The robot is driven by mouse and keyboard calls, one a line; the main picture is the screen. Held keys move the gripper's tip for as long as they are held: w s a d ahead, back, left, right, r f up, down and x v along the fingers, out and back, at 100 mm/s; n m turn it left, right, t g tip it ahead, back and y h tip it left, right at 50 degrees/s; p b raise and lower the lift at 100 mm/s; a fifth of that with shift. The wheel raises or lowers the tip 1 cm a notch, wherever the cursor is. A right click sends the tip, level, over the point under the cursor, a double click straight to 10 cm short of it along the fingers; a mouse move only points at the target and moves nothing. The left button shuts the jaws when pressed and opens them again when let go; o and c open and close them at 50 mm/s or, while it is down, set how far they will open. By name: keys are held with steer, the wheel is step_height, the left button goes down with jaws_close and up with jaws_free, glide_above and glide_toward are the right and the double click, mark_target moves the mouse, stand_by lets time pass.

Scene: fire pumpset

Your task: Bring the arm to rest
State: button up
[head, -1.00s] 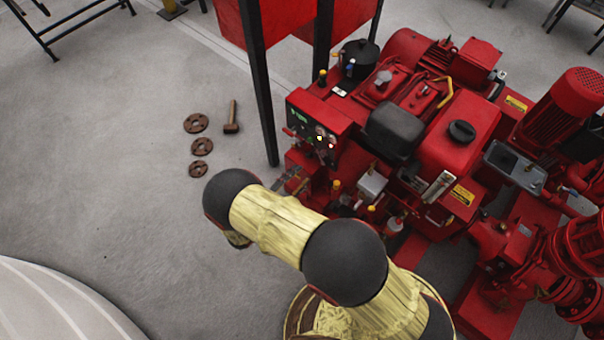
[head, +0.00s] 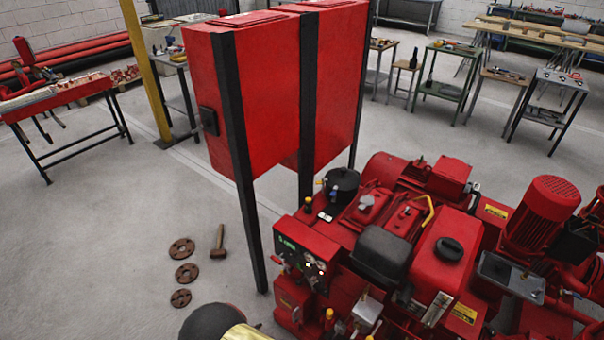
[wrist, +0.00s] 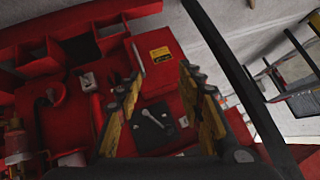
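My gripper (wrist: 162,85) shows in the wrist view with its two yellow-and-black fingers spread apart and nothing held between them. Below the fingers is red machinery with a dark plate (wrist: 152,128) that carries a light grey, lever-like part. I cannot tell how far the fingers are from it. In the head view only a black and yellow piece of my arm (head: 212,322) shows at the bottom edge; my gripper is outside that view. The red pumpset (head: 445,250) with its control panel (head: 303,252) fills the lower right.
A tall red cabinet (head: 260,95) on black legs stands behind the pumpset. Rusty discs (head: 186,273) and a hammer (head: 219,241) lie on the floor at left. Workbenches (head: 450,92) line the back.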

steer(key=s+a+r+n+g+y, duration=0.3)
steer(key=a, duration=0.3)
steer(key=s+d+r+n+g+y+p, duration=0.1)
steer(key=s+r+n+g, duration=0.2)
steer(key=r, duration=0.8)
steer(key=s+d+r+n+g+y, duration=0.1)
steer(key=s+d+r+n+g, duration=0.2)
steer(key=r, duration=0.7)
steer(key=s+d+r+t+h+p, duration=0.1)
steer(key=s+d+r+t, duration=0.1)
steer(key=d+r, duration=1.5)
steer(key=s+d+r+t+h+p, duration=0.1)
steer(key=s+d+r+t, duration=0.2)
steer(key=d+r, duration=1.5)
steer(key=shift+s+r+m+h, duration=0.3)
steer(key=shift+s+r, duration=0.45)
steer(key=shift+s, duration=0.05)
steer(key=shift+c, duration=0.2)
